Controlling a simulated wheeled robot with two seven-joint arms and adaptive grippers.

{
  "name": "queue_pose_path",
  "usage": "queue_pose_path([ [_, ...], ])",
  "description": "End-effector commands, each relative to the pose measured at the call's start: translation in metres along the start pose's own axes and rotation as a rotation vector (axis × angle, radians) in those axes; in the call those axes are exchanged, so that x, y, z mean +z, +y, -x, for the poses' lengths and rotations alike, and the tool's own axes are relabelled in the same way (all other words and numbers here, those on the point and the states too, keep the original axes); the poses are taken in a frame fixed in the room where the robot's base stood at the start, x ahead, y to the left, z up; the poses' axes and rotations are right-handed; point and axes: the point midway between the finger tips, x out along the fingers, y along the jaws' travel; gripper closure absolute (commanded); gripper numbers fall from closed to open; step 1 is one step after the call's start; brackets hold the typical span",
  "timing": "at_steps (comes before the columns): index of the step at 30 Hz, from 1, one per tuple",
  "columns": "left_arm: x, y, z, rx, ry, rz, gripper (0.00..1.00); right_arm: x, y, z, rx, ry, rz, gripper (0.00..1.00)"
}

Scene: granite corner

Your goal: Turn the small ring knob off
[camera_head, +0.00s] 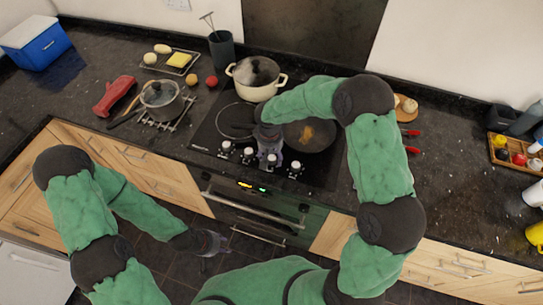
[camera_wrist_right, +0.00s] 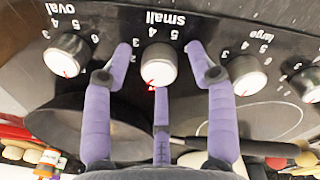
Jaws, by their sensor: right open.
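The small ring knob (camera_wrist_right: 159,65) is a white round knob under the upside-down word "small" on the black panel, in the middle of the right wrist view. A red mark shows at its lower left edge. My right gripper (camera_wrist_right: 159,62) is open, its purple fingers spread on both sides of the knob and a third below it. Gaps show between the side fingers and the knob; I cannot tell whether the third touches. In the head view my right gripper (camera_head: 269,150) is at the row of knobs. My left gripper (camera_head: 207,243) hangs low before the cabinets, fingers unclear.
The oval knob (camera_wrist_right: 67,55) and large knob (camera_wrist_right: 247,75) flank the small knob closely. A pan (camera_head: 309,135) and a cream pot (camera_head: 256,78) stand on the black cooktop. The oven door (camera_head: 262,205) is below the knobs.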

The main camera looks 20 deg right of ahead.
Motion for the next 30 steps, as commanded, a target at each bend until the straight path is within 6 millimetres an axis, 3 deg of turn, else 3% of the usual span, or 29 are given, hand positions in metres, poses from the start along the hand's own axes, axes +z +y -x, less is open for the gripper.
queue_pose_path([
  [5, 0.0000, 0.0000, 0.0001, 0.000, 0.000, 0.000, 0.60, 0.0000, 0.0000, 0.0001, 0.000, 0.000, 0.000, 0.43],
  [11, 0.0000, 0.0000, 0.0001, 0.000, 0.000, 0.000, 0.60, 0.0000, -0.0001, 0.0001, 0.000, 0.000, 0.000, 0.96],
  [12, 0.0000, 0.0000, 0.0001, 0.000, 0.000, 0.000, 0.60, -0.0001, -0.0001, 0.0001, 0.000, 0.000, 0.000, 0.99],
  [22, 0.0000, 0.0000, 0.0000, 0.000, 0.000, 0.000, 0.60, -0.0002, -0.0001, 0.0002, 0.000, 0.003, 0.036, 0.99],
  [30, 0.0000, 0.0000, 0.0001, 0.000, 0.000, 0.000, 0.60, 0.0001, -0.0003, 0.0000, 0.000, 0.010, 0.195, 0.99],
])
